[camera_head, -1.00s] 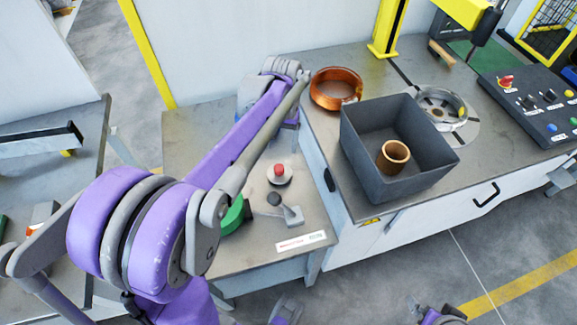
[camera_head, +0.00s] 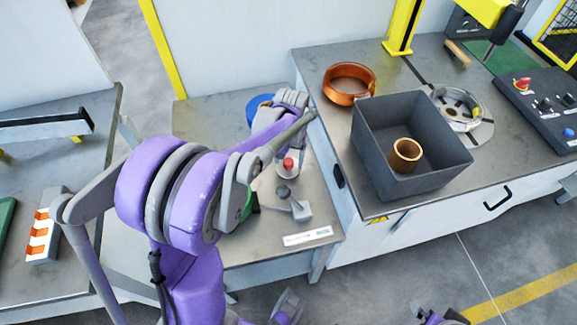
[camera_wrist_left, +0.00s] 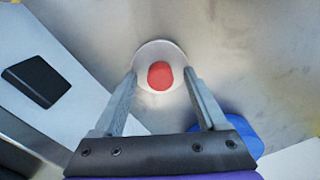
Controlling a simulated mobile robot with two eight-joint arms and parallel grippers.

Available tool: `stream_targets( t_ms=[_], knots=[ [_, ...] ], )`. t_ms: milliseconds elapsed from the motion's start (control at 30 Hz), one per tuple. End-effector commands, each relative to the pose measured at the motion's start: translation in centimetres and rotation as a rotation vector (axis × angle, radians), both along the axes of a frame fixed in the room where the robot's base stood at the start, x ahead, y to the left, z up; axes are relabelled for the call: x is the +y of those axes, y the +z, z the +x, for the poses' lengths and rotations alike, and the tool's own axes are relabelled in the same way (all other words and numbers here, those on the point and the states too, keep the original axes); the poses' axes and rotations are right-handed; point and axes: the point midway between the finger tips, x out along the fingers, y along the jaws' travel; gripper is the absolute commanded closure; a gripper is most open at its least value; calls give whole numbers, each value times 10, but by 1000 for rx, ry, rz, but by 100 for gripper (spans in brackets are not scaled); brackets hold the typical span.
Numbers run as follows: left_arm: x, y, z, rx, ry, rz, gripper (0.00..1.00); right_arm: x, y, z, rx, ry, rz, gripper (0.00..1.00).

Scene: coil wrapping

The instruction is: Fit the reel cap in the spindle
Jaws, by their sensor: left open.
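A pale round piece with a red knob (camera_head: 288,165), which looks like the reel cap, stands on the small grey table. In the left wrist view its red top (camera_wrist_left: 160,75) lies between the fingertips. My left gripper (camera_wrist_left: 160,73) is open with one finger on each side of it; I cannot tell whether they touch it. In the head view my left arm reaches over the table and its wrist hides the fingers. A round metal fixture (camera_head: 458,108) on the workbench may hold the spindle; no spindle is clearly visible.
A dark grey bin (camera_head: 372,150) holding a brown ring (camera_head: 405,155) stands on the workbench (camera_head: 310,65). A copper coil (camera_head: 349,84) lies behind it. A grey piece with a dark knob (camera_head: 298,210) lies at the small table's front. A control panel (camera_head: 545,110) is at right.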

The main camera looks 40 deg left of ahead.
Motion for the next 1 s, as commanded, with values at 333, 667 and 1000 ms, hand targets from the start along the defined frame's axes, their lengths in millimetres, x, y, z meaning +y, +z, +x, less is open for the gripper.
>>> stream_targets(
  t_ms=[333, 667, 1000],
  knots=[
    [0, 0, 0, 0, 0, 0, 82, 0, 0, 0, 0, 0, 0, 0],
    [0, 1, 0, 0, 0, 0, 100, 0, 0, 0, 0, 0, 0, 0],
    [0, 26, 0, 0, 1, 0, 100, 0, 4, 0, -1, 0, 0, 0]
  ],
)
